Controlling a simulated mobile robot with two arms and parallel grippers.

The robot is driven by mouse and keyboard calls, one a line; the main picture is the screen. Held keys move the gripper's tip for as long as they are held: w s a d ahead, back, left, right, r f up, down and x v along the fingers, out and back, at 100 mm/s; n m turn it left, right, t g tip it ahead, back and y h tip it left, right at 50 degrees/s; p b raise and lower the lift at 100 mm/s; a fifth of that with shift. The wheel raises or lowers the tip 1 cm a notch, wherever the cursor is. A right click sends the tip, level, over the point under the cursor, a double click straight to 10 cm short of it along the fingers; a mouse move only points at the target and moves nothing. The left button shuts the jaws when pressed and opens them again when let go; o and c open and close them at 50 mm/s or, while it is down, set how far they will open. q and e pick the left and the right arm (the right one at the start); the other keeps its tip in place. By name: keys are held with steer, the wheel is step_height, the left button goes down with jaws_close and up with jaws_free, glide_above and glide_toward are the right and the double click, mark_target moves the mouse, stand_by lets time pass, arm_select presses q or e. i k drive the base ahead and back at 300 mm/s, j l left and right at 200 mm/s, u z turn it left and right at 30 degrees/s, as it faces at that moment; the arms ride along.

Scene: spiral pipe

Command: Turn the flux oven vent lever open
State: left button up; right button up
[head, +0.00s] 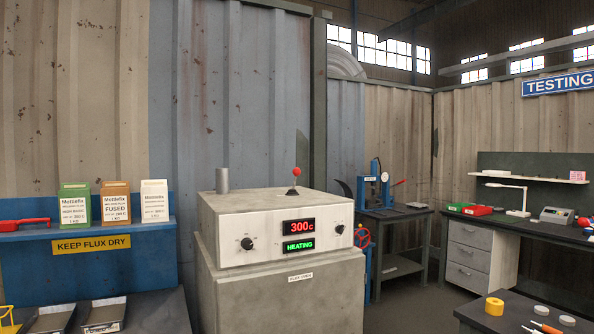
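The flux oven (285,236) is a pale grey box standing on a concrete-coloured pedestal in the middle of the head view. Its front panel shows a red "300C" display (299,227), a green "HEATING" display (299,245) and two black knobs. On its top, a small lever with a red ball (297,171) stands near upright on a dark base. A short grey pipe (222,180) rises from the top's back left. A "FLUX OVEN" label (300,277) is on the pedestal. Neither of my grippers is in the head view.
A blue shelf (88,230) at left holds flux boxes (115,203) and a red tool; trays (104,314) lie below. A press (375,185) stands on a table behind right. A testing bench (500,225) is further right, and a dark table (525,318) is at the front right.

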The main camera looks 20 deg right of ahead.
mark_target(296, 172)
steer(key=i+l, duration=0.3)
steer(key=i, duration=0.15)
steer(key=i+l+z, duration=0.1)
steer(key=i+l, duration=0.2)
steer(key=i, duration=0.1)
